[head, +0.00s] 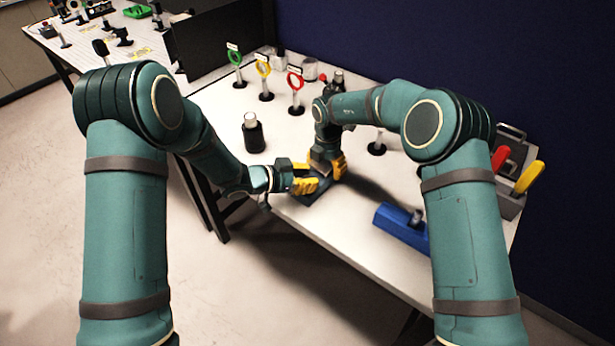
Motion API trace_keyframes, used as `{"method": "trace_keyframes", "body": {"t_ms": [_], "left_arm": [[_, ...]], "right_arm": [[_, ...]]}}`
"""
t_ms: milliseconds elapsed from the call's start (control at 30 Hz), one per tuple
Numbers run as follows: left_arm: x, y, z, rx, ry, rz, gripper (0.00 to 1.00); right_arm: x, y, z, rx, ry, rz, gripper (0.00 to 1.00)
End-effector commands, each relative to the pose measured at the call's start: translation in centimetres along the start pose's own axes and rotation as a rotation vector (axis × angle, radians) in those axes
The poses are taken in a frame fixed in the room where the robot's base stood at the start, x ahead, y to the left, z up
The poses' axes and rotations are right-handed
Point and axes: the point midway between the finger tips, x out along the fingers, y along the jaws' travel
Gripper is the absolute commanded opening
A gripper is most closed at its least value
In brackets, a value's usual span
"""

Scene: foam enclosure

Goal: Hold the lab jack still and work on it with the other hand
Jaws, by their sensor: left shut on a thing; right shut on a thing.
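The lab jack (314,196) is a small dark blue-grey piece on the white table, near its front left edge. Both grippers are at it and cover most of it. My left gripper (304,181), with yellow fingers, comes in from the left and is shut at the jack's side. My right gripper (327,168), also yellow-fingered, points down from above and behind and is shut on a part of the jack. Which parts the fingers hold is too small and hidden to tell.
A black bottle (252,133) stands left of the jack. Green (236,58), yellow (263,66) and red (295,80) rings on posts stand behind. A blue block (400,228) lies to the right. A grey bin (512,200) with red and yellow handles stands at the far right.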

Motion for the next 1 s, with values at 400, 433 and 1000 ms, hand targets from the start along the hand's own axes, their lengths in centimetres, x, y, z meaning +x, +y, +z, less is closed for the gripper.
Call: {"method": "trace_keyframes", "body": {"t_ms": [400,433,1000], "left_arm": [[0.0,0.1,0.0,0.000,0.000,0.002,0.58],[0.0,0.1,0.0,0.000,0.000,0.002,0.58],[-9.2,0.1,-0.1,0.000,0.002,-0.001,0.58]], "right_arm": [[0.4,0.0,-0.2,0.000,0.006,-0.003,0.24],[0.4,0.0,-0.2,0.000,0.006,-0.003,0.24],[0.4,-0.1,-0.2,-0.001,0.006,-0.004,0.24]]}}
